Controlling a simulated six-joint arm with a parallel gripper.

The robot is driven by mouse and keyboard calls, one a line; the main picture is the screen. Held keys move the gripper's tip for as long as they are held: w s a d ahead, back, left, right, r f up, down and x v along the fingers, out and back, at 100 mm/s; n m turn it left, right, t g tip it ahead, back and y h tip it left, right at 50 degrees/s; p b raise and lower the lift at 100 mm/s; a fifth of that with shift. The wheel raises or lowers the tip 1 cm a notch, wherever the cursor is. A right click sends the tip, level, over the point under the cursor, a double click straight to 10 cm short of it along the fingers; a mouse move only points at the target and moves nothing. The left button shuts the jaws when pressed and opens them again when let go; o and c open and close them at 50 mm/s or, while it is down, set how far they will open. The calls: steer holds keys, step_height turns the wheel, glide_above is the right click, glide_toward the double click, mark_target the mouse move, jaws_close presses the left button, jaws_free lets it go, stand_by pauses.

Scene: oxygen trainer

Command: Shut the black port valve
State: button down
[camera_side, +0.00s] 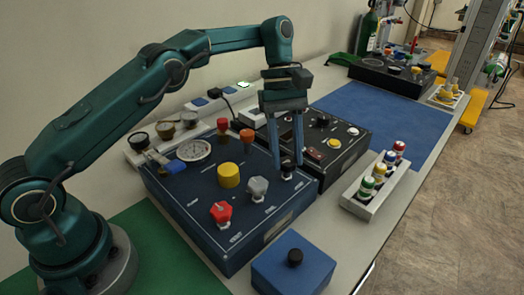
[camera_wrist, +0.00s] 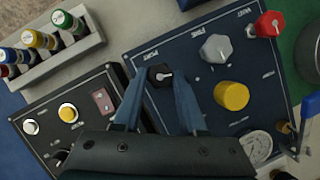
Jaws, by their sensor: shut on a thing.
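The black port valve (camera_wrist: 159,76) is a small dark knob with a white pointer mark, beside the "PORT" label on the dark blue panel (camera_wrist: 200,20). In the wrist view the pointer lies roughly sideways, toward the right. My gripper (camera_wrist: 161,84) is shut on the knob, with one blue finger on each side of it. In the side view my gripper (camera_side: 287,166) reaches straight down at the panel's right corner, and the knob (camera_side: 288,175) shows low between the fingertips, partly covered by them.
Near the port valve stand a grey knob (camera_side: 257,188), a red knob (camera_side: 221,211) and a yellow knob (camera_side: 229,175). A black switch box (camera_side: 335,150) adjoins the panel. A rack of coloured bottles (camera_side: 376,185) and a blue box (camera_side: 294,263) stand nearby. The blue mat (camera_side: 375,115) is clear.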

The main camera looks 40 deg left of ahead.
stand_by(0.3)
steer(key=shift+c, duration=2.3)
jaws_free()
steer(key=shift+n, duration=0.3)
